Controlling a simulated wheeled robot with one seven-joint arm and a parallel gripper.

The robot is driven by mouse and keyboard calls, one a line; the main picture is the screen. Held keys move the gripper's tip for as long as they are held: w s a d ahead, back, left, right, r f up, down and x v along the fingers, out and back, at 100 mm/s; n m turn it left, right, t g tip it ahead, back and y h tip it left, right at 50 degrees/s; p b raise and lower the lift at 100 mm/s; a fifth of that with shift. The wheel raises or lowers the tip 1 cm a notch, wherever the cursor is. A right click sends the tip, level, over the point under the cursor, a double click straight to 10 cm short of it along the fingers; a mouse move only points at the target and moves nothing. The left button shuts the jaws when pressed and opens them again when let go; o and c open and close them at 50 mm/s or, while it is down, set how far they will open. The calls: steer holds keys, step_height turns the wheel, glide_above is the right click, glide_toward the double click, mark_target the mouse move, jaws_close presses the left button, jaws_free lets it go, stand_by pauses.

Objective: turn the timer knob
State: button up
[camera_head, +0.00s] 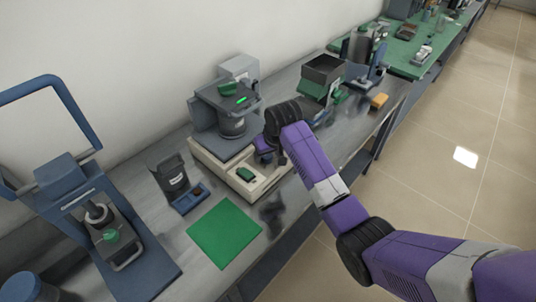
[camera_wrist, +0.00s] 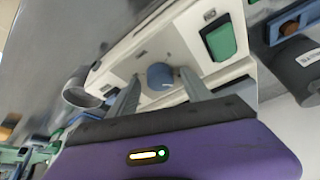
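A blue round knob (camera_wrist: 160,76) stands on the pale front panel of a machine (camera_wrist: 190,45). In the wrist view it appears between my gripper's two grey fingers. My gripper (camera_wrist: 158,78) is open, with a visible gap between each finger and the knob; I cannot tell how far the fingertips are from the panel. In the head view my gripper (camera_head: 268,158) is over the front of the cream-coloured machine base (camera_head: 215,160), and the arm hides the knob. A green switch (camera_wrist: 221,41) sits beside the knob, and it also shows in the head view (camera_head: 245,174).
A green mat (camera_head: 224,232) and a small dark device (camera_head: 178,184) lie left of the machine. A dark box-shaped apparatus (camera_head: 322,75) stands to the right, with an orange block (camera_head: 379,101) near the bench edge. Floor on the right is clear.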

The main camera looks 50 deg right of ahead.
steer(key=v, duration=0.7)
steer(key=shift+s+r+b, duration=0.15)
steer(key=shift+r+b, duration=0.2)
stand_by(0.4)
